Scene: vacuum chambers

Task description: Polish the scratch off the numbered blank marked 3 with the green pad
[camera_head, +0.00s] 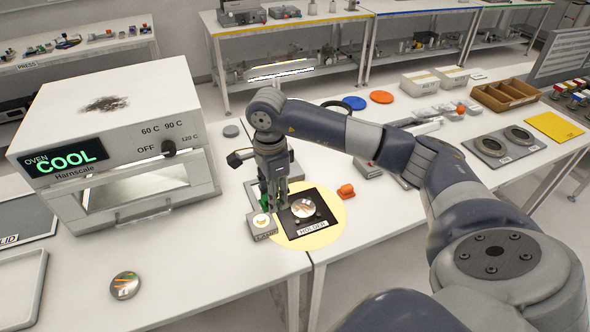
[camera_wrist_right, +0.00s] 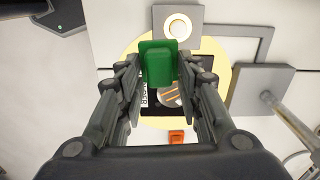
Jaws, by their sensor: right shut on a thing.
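My right gripper (camera_head: 273,205) is shut on the green pad (camera_wrist_right: 158,66), which sits between its fingertips in the wrist view. In the head view the pad is mostly hidden behind the fingers. A round metal blank (camera_head: 302,208) with brownish streaks lies on the black plate labelled HOLDER (camera_head: 326,217). The blank also shows in the wrist view (camera_wrist_right: 172,98), partly covered by the pad and fingers. The pad is beside and seemingly above it; I cannot tell any contact. A second blank (camera_head: 125,285) with orange and green streaks lies on the left table. I cannot read either number. My left gripper is out of view.
A pale yellow disc (camera_head: 335,235) surrounds the holder. A small grey box with a round lit top (camera_head: 261,226) stands left of it, an orange object (camera_head: 346,191) right. The oven (camera_head: 115,140) reading COOL stands left. The table in front of the oven is mostly clear.

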